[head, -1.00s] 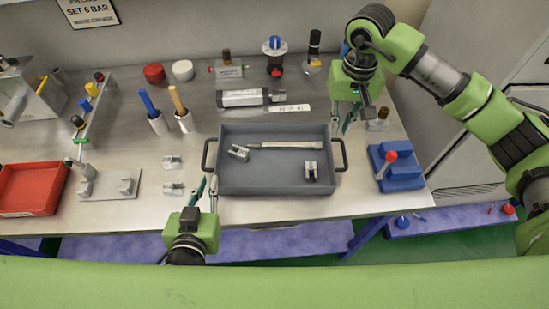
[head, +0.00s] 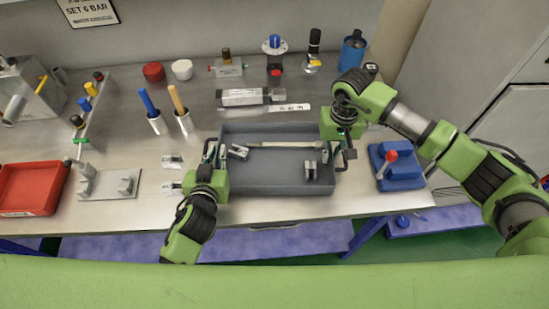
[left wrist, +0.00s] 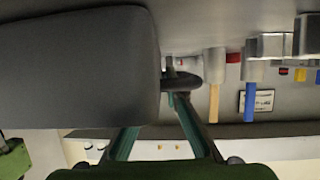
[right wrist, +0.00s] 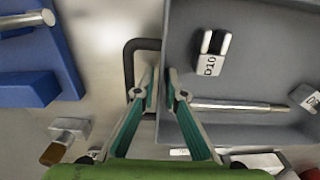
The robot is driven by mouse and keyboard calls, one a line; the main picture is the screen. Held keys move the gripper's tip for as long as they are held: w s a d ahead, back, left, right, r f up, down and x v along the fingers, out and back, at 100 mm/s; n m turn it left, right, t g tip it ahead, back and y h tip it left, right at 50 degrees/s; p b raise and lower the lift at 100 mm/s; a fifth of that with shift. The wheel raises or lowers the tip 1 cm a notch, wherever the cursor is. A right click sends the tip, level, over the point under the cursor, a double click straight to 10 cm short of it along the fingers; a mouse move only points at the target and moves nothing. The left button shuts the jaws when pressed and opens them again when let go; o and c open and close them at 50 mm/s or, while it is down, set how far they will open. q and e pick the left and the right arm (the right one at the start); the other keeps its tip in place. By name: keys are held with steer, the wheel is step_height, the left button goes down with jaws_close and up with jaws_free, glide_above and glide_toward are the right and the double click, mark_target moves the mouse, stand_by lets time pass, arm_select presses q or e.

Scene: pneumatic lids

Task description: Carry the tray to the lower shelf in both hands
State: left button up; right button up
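The grey tray (head: 275,187) lies on the steel bench with a handle at each end. It holds a metal rod (head: 285,145) and two small labelled blocks (head: 238,151) (head: 311,170). My left gripper (head: 213,155) is at the tray's left end. The left wrist view shows its fingers spread beside the tray wall (left wrist: 80,70) and dark handle (left wrist: 183,82); one fingertip is partly hidden. My right gripper (right wrist: 159,82) is at the right handle (right wrist: 130,65). Its fingers are slightly apart over the tray's edge, with the handle bar beside them.
A red bin (head: 32,190) stands at the left and a blue block with a red-knobbed lever (head: 398,170) right of the tray. Cylinders, bottles and fittings line the back. A lower blue shelf (head: 290,243) runs under the bench's front edge.

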arm_select(q)
steer(key=shift+w+f, duration=0.1)
steer(key=shift+w, duration=0.15)
arm_select(e)
steer(key=shift+f, duration=0.2)
arm_select(q)
jaws_close()
arm_select(e)
jaws_close()
arm_select(q)
steer(key=shift+r, duration=0.2)
arm_select(e)
steer(key=shift+r, duration=0.15)
